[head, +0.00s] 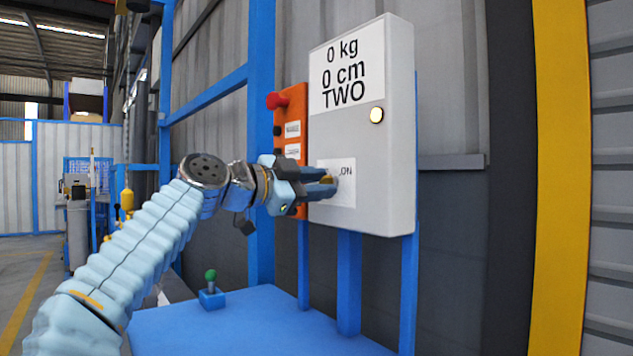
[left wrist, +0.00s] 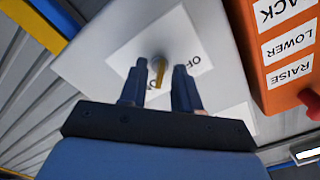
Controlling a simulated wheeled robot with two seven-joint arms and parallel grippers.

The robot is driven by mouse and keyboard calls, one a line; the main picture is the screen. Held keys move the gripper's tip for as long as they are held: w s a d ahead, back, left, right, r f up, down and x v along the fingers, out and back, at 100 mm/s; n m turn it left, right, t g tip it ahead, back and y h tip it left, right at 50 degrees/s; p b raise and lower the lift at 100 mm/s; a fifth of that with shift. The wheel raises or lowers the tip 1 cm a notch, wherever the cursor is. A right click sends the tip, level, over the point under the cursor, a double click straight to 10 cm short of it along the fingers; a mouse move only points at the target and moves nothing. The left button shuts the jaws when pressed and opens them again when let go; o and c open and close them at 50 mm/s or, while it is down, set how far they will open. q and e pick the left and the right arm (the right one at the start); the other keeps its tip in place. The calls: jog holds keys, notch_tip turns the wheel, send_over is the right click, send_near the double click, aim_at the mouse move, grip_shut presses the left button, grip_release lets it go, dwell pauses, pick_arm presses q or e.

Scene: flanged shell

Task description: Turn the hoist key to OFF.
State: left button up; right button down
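The hoist key (head: 327,179) is a small yellow bar on the white label of the grey control box (head: 385,180). In the left wrist view the key (left wrist: 159,72) stands out from a grey round seat, between my two fingers. My left gripper (head: 329,184) is open around the key, with a visible gap on each side. An ON mark shows right of the key in the head view; in the left wrist view part of OFF also shows. I cannot tell the key's exact setting. My right gripper is in neither view.
The box's display (head: 345,72) reads 0 kg, 0 cm, TWO; a pale round lamp (head: 376,115) sits below it. An orange box (head: 291,125) with a red button adjoins it on the left. A blue table (head: 250,325) with a green-topped joystick (head: 211,288) stands below.

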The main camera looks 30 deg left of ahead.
pick_arm(q)
grip_shut()
